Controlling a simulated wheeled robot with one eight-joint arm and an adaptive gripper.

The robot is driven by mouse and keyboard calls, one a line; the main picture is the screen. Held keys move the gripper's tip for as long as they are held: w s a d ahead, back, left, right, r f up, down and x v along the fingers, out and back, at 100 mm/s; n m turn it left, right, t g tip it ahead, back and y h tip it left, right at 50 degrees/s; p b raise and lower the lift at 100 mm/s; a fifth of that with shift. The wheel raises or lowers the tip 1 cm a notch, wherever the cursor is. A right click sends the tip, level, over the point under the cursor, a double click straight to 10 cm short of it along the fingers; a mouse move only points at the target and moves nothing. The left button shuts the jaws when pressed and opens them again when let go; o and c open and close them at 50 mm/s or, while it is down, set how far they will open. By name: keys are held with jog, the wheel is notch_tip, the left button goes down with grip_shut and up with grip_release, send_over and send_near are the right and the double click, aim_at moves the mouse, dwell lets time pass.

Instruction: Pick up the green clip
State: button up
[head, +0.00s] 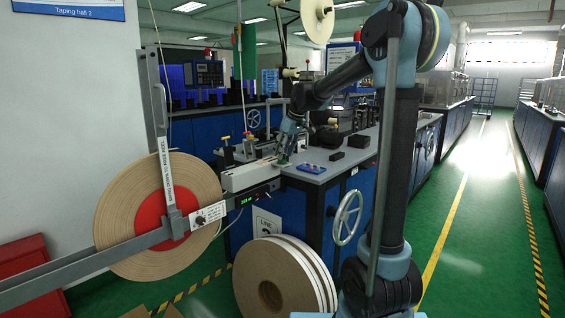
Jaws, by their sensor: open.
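A small green thing, which looks like the green clip (284,161), lies on the grey bench top (335,163) beside the end of a pale rail (248,175). It is only a few pixels wide, so its shape is unclear. My gripper (283,150) points down just above it, with its fingers close to it. I cannot tell whether the fingers touch the clip or stand around it. My gripper is open. The fingers partly hide the area around the clip.
A blue tray (311,168) with small items lies just right of the clip. Black blocks (358,141) stand farther right on the bench. A large tape roll (130,215) hangs at left, and white-edged rolls (285,280) stand on the floor. The right aisle (475,210) is clear.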

jog(key=shift+x, duration=1.35)
jog(key=shift+c, duration=0.2)
jog(key=c, duration=1)
jog(key=shift+o, duration=0.2)
jog(key=shift+r, duration=0.1)
